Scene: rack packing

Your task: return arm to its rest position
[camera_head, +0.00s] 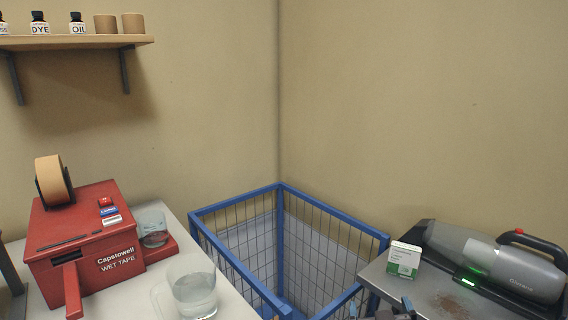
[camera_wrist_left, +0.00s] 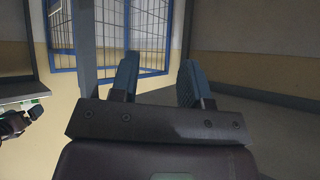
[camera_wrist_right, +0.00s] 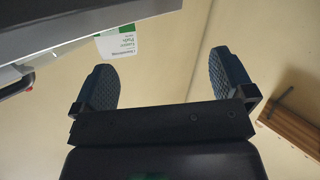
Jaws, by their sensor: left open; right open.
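My right gripper (camera_head: 380,311) shows at the bottom edge of the head view, beside the front of the right-hand table. In the right wrist view its two blue pads (camera_wrist_right: 164,80) are wide apart with nothing between them. My left gripper (camera_wrist_left: 158,82) is open and empty in the left wrist view, with the blue wire cage beyond it. I cannot make it out clearly in the head view.
A blue wire cage (camera_head: 236,204) stands between two tables. The left holds a red tape dispenser (camera_head: 110,250), a glass (camera_head: 152,228) and a clear jug (camera_head: 193,288). The right holds a white-green box (camera_head: 404,260) and a handheld vacuum (camera_head: 490,262). A shelf (camera_head: 75,42) is above.

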